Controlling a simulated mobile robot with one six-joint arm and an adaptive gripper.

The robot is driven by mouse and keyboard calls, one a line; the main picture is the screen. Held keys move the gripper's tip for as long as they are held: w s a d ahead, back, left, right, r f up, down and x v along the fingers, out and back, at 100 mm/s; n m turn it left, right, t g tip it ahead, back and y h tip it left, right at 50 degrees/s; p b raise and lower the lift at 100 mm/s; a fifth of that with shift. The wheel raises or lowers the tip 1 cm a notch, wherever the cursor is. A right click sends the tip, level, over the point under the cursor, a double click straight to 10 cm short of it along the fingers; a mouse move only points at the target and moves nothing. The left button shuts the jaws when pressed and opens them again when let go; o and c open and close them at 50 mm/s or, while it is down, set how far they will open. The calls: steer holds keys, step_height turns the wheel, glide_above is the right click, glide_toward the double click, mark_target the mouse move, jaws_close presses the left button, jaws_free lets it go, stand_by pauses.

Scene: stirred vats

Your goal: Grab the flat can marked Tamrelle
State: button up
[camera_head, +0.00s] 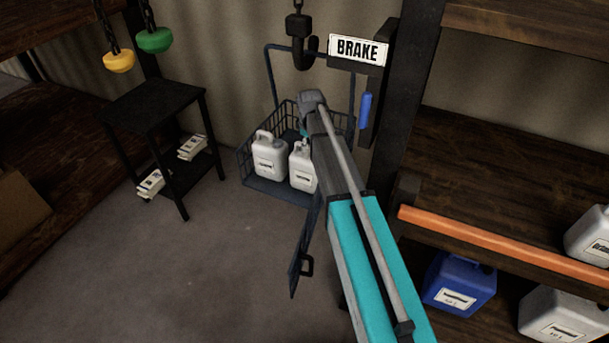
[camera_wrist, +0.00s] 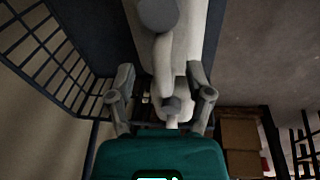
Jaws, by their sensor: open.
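Two white cans with grey caps and white labels stand in a wire basket (camera_head: 246,164): a left can (camera_head: 269,158) and a right can (camera_head: 303,169). The labels are too small to read, so I cannot tell which, if either, says Tamrelle. In the head view my arm reaches to the basket and hides part of the right can and my gripper. In the wrist view my gripper (camera_wrist: 162,88) is open, its fingers on either side of a white can's handle (camera_wrist: 163,68). The can's grey cap (camera_wrist: 158,12) shows above. I cannot tell whether the fingers touch it.
The basket hangs under a dark hook (camera_head: 301,52), with its gate (camera_head: 303,250) swung open. A BRAKE sign (camera_head: 357,49) and blue handle (camera_head: 365,111) are right of it. A small black table (camera_head: 152,103) stands left. Right shelves hold a blue can (camera_head: 459,284) and white cans.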

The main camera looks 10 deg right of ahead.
steer(key=shift+w+f+b, duration=0.2)
steer(key=shift+f+b, duration=0.5)
steer(key=shift+f, duration=0.3)
jaws_close()
